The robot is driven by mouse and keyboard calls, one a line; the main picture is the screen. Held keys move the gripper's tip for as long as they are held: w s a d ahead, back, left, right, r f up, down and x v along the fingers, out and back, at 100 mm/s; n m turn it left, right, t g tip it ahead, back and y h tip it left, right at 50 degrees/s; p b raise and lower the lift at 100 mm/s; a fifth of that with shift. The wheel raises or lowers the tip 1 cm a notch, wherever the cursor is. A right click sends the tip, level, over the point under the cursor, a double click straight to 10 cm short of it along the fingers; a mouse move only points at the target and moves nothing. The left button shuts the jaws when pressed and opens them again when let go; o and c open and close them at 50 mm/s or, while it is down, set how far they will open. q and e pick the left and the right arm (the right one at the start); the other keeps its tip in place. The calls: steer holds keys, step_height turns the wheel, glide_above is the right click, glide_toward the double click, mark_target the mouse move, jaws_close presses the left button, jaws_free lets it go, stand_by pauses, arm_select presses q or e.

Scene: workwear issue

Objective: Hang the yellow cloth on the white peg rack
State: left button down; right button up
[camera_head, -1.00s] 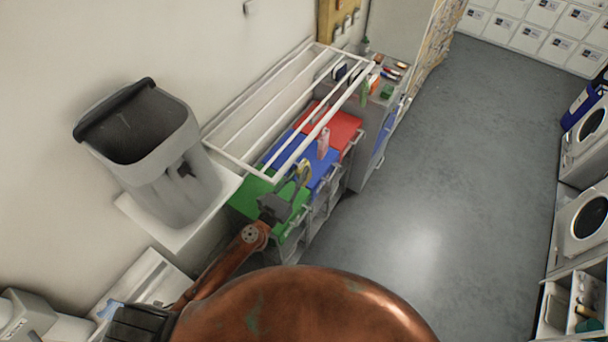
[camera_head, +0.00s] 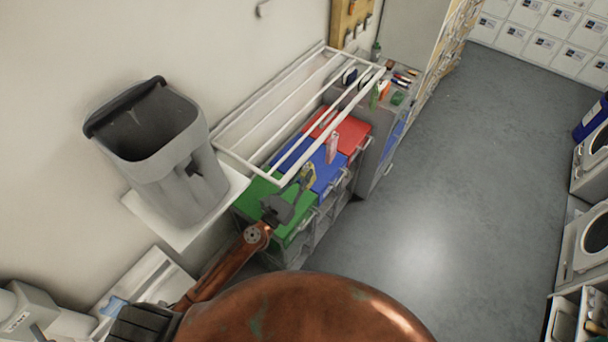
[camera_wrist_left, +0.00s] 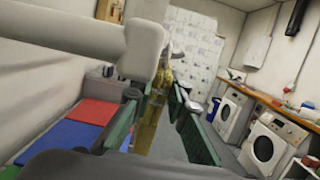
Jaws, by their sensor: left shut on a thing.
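The yellow cloth (camera_head: 309,172) is small in the head view, at the near front corner of the white rack. My left gripper (camera_head: 299,188) is shut on it. In the left wrist view the cloth (camera_wrist_left: 151,120) hangs as a narrow strip between the green-padded fingers (camera_wrist_left: 160,118). The white rack (camera_head: 230,157) is a frame of long bars on the wall above coloured bins; I cannot make out pegs on it. Its thick white bar end (camera_wrist_left: 143,48) is close in front in the wrist view. Whether the cloth touches the rack cannot be told. My right gripper is not in view.
Green (camera_head: 258,199), blue (camera_head: 318,178) and red (camera_head: 352,134) bin lids lie under the rack. A grey bin (camera_head: 181,165) stands left on a white shelf. The floor (camera_head: 440,200) at right is clear.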

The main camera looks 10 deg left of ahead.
arm_select(q)
steer(key=c, duration=1.8)
jaws_free()
steer(key=shift+s+a+f, duration=0.15)
steer(key=shift+s+f, duration=0.05)
steer(key=shift+s, duration=0.25)
steer(key=v, duration=1.1)
steer(key=shift+a+r, duration=0.1)
